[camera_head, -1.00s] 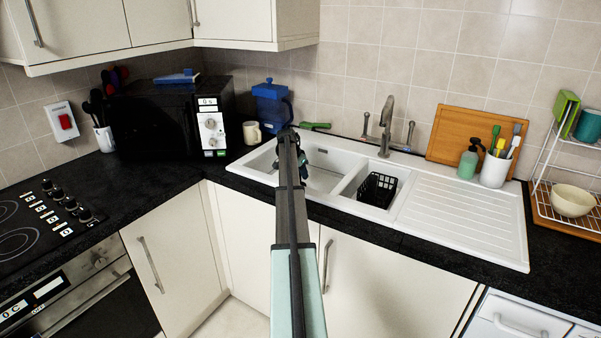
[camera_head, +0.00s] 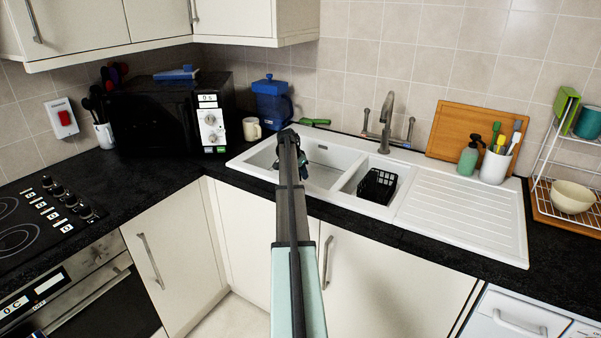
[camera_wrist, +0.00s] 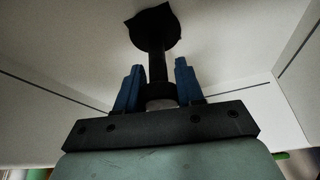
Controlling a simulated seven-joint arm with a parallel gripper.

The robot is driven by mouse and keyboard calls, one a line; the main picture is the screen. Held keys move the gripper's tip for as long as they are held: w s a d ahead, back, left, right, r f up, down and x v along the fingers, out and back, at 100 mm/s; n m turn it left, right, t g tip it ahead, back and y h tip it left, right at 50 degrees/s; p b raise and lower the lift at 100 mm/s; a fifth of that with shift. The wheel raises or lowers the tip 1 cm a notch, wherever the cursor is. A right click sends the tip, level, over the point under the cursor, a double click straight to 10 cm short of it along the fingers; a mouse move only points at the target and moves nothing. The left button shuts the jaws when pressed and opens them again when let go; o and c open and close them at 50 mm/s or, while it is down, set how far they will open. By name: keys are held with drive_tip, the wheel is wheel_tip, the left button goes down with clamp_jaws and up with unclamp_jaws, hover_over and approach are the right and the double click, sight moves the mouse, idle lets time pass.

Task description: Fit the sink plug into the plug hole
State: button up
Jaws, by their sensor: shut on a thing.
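My gripper (camera_wrist: 158,66) has its blue fingers on either side of a black stem with a ring near its base, which looks like the sink plug (camera_wrist: 157,93). The stem's far end meets a dark, ragged-edged round shape (camera_wrist: 153,25). I cannot tell whether that shape is the plug's head or the plug hole. In the head view my gripper (camera_head: 302,160) is over the left bowl of the white sink (camera_head: 328,168), largely hidden behind my arm. The plug and plug hole cannot be made out there.
A black basket (camera_head: 377,186) sits in the small bowl right of the large one. The tap (camera_head: 386,122) stands behind the sink. The draining board (camera_head: 463,218) on the right is clear.

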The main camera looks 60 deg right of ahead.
drive_tip(key=shift+f, duration=0.1)
drive_tip(key=o, duration=1.1)
drive_tip(key=v, duration=1.3)
drive_tip(key=shift+a+r, duration=0.2)
drive_tip(key=shift+r, duration=0.1)
